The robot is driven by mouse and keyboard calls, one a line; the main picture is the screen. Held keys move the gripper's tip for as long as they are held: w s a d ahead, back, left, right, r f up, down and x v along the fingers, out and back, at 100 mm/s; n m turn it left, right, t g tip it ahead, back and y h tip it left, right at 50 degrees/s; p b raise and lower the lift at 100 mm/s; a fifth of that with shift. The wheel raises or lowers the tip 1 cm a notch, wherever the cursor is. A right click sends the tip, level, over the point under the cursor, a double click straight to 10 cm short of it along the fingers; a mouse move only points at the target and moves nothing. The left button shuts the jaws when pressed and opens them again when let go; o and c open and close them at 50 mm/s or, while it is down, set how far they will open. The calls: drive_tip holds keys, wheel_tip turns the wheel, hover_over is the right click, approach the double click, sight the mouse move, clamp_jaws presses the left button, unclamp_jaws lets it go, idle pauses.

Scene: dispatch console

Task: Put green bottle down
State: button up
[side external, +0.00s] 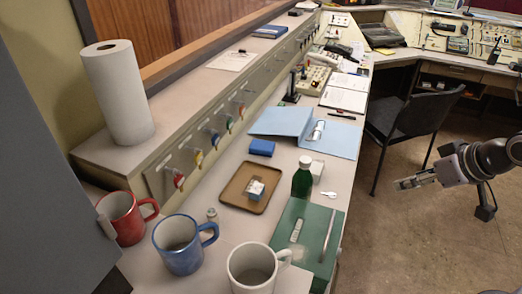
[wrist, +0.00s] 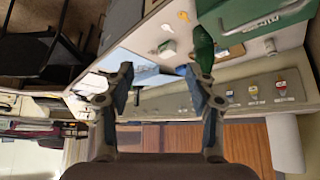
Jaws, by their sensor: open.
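In the wrist view the bottle (wrist: 202,44) is at upper right, partly hidden behind one finger. My gripper (side external: 405,183) is over the floor to the right of the counter, well apart from the bottle. In the wrist view my gripper (wrist: 158,80) has its two fingers spread wide with nothing between them.
The green box (side external: 324,233), brown tray (side external: 233,204), blue folder (side external: 286,122) and white mug (side external: 253,266) crowd the counter around the bottle. Red (side external: 122,222) and blue (side external: 180,247) mugs stand at the left. A black chair (side external: 418,118) stands behind my gripper.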

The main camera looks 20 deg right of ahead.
drive_tip(key=m+t+h, duration=0.4)
drive_tip(key=m+h, duration=0.2)
drive_tip(key=h, duration=0.1)
approach(305, 165)
drive_tip(key=d, duration=0.1)
drive_tip(key=x, duration=0.6)
drive_tip(key=shift+w+a, duration=0.1)
drive_tip(key=shift+a, duration=0.05)
drive_tip(key=shift+a+x, duration=0.15)
drive_tip(key=shift+x, duration=1.15)
drive_tip(key=shift+a+x, duration=0.1)
drive_tip(key=shift+x, duration=1.25)
drive_tip(key=shift+w+f, duration=0.1)
clamp_jaws()
